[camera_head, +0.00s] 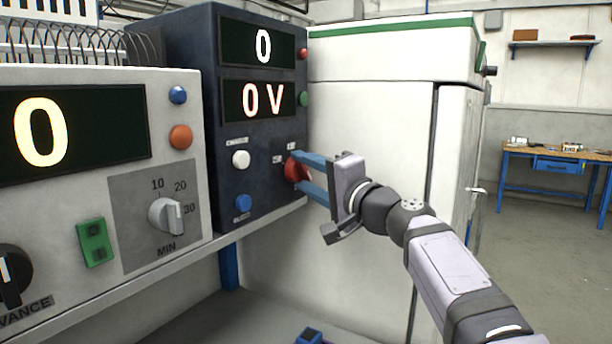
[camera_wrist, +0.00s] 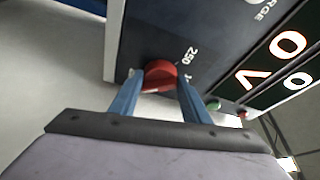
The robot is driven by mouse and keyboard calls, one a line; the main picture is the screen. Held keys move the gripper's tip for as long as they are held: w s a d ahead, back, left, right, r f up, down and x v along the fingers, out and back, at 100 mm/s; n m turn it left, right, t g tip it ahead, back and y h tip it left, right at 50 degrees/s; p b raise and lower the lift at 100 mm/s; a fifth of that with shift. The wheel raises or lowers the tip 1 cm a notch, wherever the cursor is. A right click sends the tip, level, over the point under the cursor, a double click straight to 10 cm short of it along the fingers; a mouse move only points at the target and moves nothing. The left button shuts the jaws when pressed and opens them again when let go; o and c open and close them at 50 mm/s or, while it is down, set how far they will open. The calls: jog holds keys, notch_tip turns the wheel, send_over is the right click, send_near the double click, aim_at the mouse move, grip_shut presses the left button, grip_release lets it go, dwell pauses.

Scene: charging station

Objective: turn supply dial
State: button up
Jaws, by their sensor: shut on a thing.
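The supply dial (camera_head: 293,170) is a red knob low on the right of the dark blue supply unit (camera_head: 225,165). The unit's upper display reads 0 and its lower display reads 0 V. My gripper (camera_head: 303,172) reaches in from the right, its two blue fingers on either side of the dial and shut on it. In the wrist view the red dial (camera_wrist: 160,74) sits between the fingertips of my gripper (camera_wrist: 165,88). A mark reading 250 shows beside it. The fingers hide part of the dial in the head view.
Left of the supply unit stands a grey timer box (camera_head: 110,190) with a MIN knob (camera_head: 166,215) and a green switch (camera_head: 95,242). A white button (camera_head: 240,159) and a blue button (camera_head: 243,203) are left of the dial. A white cabinet (camera_head: 370,110) stands behind my arm.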

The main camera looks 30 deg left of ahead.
jog(key=o, duration=1)
jog(key=shift+o, duration=0.2)
jog(key=b+v, duration=0.4)
jog(key=v, duration=0.3)
jog(key=shift+d, duration=0.15)
jog(key=shift+s, duration=0.1)
